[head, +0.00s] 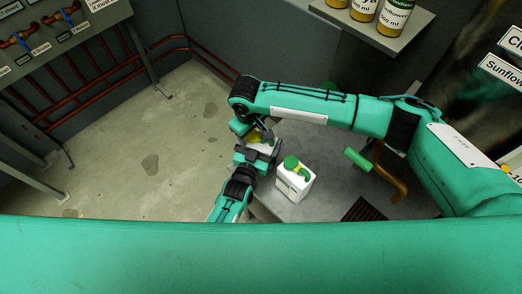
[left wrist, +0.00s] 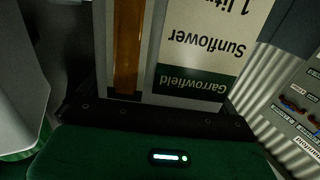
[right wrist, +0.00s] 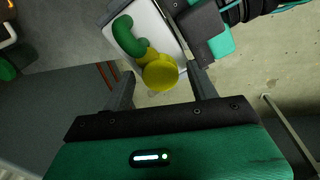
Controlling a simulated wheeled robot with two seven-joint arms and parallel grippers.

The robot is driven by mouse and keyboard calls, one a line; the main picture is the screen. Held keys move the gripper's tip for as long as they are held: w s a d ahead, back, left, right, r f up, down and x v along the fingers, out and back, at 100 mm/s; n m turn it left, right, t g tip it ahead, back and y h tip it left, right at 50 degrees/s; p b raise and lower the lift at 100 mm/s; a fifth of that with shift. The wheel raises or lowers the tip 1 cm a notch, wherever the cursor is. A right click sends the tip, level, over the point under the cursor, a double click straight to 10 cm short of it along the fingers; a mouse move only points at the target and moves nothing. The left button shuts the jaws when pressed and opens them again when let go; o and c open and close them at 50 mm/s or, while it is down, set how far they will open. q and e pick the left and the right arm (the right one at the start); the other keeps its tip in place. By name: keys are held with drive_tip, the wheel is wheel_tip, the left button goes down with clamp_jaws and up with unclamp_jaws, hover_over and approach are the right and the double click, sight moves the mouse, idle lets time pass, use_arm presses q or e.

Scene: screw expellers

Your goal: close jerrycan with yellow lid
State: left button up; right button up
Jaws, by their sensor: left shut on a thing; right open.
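The white jerrycan (right wrist: 152,32) has a green handle (right wrist: 127,36) and a round yellow lid (right wrist: 160,73) at its top. The lid lies between the spread fingers of my right gripper (right wrist: 162,84), which is open. I cannot tell how the lid sits on the neck. In the head view yellow shows at the jerrycan top (head: 256,138), partly hidden by my arms. My left gripper (head: 262,160) is shut on the jerrycan body. The left wrist view shows its upside-down Sunflower label (left wrist: 205,45) and an amber strip close up.
A brown pipe with a green grip (head: 358,158) and a dark grate (head: 364,209) are to the right. Bottles stand on a shelf (head: 400,40) behind.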

use_arm(q)
drive_tip(key=shift+r, duration=0.15)
use_arm(e)
drive_tip(key=r, duration=0.4)
drive_tip(key=shift+s+r, duration=0.1)
drive_tip(key=shift+s, duration=0.1)
drive_tip(key=o, duration=0.6)
drive_tip(key=r, duration=0.8)
drive_tip(key=s+r, duration=0.1)
drive_tip(key=r, duration=0.3)
drive_tip(key=shift+a, duration=0.25)
